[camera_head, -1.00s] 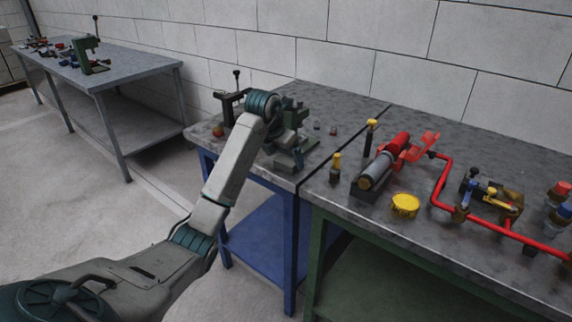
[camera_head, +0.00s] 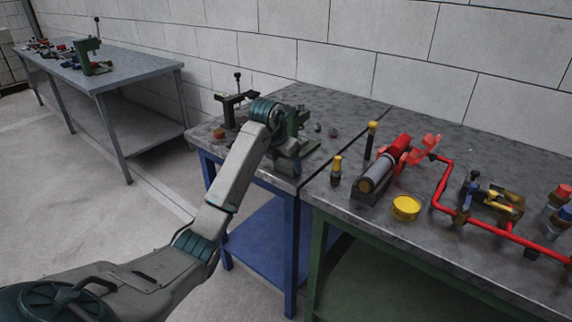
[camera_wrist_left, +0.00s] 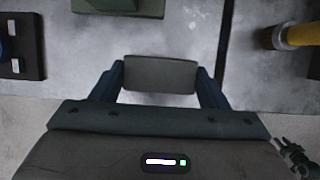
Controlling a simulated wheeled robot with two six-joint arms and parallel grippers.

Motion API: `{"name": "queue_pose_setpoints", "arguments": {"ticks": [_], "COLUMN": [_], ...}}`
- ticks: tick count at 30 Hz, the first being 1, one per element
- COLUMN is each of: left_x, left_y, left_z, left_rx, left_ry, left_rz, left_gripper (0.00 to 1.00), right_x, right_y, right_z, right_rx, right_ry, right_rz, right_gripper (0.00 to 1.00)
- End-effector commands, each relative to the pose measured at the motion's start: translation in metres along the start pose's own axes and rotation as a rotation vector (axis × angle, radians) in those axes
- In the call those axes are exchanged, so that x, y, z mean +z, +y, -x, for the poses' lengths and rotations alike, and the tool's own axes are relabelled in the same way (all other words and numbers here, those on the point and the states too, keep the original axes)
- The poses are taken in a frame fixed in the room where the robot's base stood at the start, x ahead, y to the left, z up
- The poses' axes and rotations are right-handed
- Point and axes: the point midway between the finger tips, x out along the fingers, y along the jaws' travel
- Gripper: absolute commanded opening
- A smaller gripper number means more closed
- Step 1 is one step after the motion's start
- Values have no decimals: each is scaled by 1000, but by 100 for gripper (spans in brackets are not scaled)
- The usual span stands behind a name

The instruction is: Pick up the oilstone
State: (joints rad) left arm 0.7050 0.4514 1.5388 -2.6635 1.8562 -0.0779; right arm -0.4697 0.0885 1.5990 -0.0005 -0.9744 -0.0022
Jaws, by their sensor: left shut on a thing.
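The oilstone is a plain grey block (camera_wrist_left: 160,75) in the left wrist view. It lies crosswise between the two dark blue fingers of my left gripper (camera_wrist_left: 161,80), which is shut on its two ends. In the head view my left gripper (camera_head: 287,165) is over the front right part of the blue-legged table (camera_head: 262,178). The oilstone is hard to make out there. I cannot tell whether it still touches the tabletop. My right gripper is not in view.
A green tool (camera_head: 297,122) stands just behind my left gripper, and a black clamp-like stand (camera_head: 230,108) is to its left. The adjoining green-legged table holds a yellow-topped cylinder (camera_head: 336,170), a red and grey cylinder (camera_head: 380,172), a yellow cap (camera_head: 406,207) and red pipework (camera_head: 440,185).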

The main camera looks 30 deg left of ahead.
Motion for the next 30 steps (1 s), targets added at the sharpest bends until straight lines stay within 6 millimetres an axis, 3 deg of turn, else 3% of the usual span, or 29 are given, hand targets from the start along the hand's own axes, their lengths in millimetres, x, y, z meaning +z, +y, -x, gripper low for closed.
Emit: {"name": "queue_pose_setpoints", "arguments": {"ticks": [9, 15, 19, 30], "left_x": [14, -14, -34, -73], "left_y": [0, -11, -20, -37], "left_z": [31, 46, 57, 81], "left_rx": [0, 3, 4, 2], "left_ry": [-6, -3, -1, 0], "left_rz": [-1, -2, -3, -2], "left_gripper": [40, 40, 40, 40], "right_x": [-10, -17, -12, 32], "right_y": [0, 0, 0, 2], "right_z": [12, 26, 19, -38], "right_rx": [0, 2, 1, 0], "right_ry": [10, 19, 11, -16], "right_rz": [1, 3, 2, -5], "right_gripper": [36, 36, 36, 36]}}
